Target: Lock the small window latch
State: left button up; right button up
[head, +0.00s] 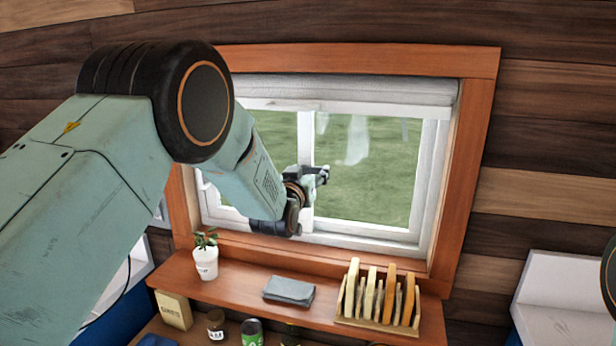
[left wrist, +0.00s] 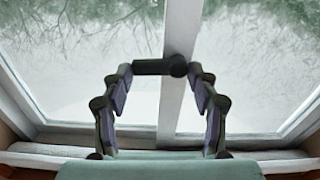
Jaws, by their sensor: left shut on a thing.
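The small window latch (left wrist: 155,67) is a dark bar with a round knob end at its right. In the left wrist view it lies roughly crosswise at the white middle upright of the window (head: 306,135). My right gripper is not in view.
A wooden shelf (head: 235,287) below the window holds a potted plant (head: 206,262), a folded grey cloth (head: 289,291) and a rack of boards (head: 380,294). Jars and a box (head: 174,310) stand lower down. A rolled blind (head: 350,90) hangs at the window top.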

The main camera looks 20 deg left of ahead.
pick_arm(q)
jog(key=shift+d+f+m, duration=0.1)
jog(key=shift+m, duration=0.5)
jog(key=o, duration=1.1)
jog(key=shift+s, duration=0.1)
jog(key=s, duration=1.2)
jog(key=shift+w, duration=0.2)
jog(key=shift+w, duration=5.95)
jog(key=shift+s, duration=0.25)
